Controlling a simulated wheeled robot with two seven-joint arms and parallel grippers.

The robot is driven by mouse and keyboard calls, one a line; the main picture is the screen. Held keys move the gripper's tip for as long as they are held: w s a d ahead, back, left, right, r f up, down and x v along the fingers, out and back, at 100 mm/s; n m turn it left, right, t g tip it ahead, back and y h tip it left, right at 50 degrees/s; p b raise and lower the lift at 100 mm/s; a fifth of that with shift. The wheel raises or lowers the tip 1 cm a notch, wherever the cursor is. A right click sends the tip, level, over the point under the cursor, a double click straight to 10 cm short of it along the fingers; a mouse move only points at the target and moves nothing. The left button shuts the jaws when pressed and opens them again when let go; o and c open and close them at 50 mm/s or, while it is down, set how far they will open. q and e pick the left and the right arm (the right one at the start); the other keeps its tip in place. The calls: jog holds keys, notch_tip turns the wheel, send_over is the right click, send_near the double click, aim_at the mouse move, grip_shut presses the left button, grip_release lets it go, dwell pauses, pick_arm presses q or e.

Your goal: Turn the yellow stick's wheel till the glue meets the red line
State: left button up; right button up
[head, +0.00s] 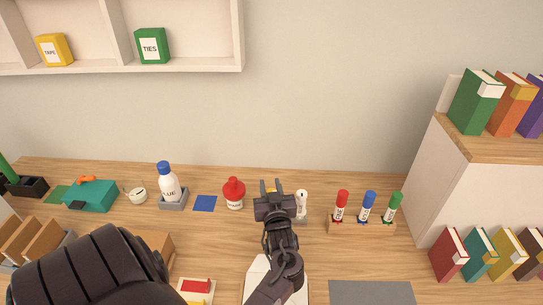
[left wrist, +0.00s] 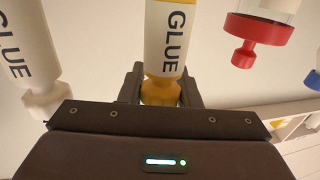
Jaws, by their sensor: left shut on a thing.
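The yellow glue stick (left wrist: 166,40) has a white GLUE label and a yellow wheel (left wrist: 160,92) at its near end in the left wrist view. My left gripper (left wrist: 162,88) is shut on this wheel, one finger on each side. In the head view my left gripper (head: 268,190) hides nearly all of the yellow stick. A white glue stick (left wrist: 25,50) stands beside it; it also shows right of the gripper in the head view (head: 301,203). The glue and the red line cannot be seen. My right gripper is not in view.
A red-topped container (head: 234,192) stands close on the left. Red, blue and green markers (head: 368,205) stand in a holder on the right. A white glue bottle (head: 168,183) and a blue square (head: 205,203) are farther left. A grey mat (head: 372,292) lies clear at front right.

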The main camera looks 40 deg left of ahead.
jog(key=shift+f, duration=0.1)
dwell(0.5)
pick_arm(q)
jog(key=o, duration=1)
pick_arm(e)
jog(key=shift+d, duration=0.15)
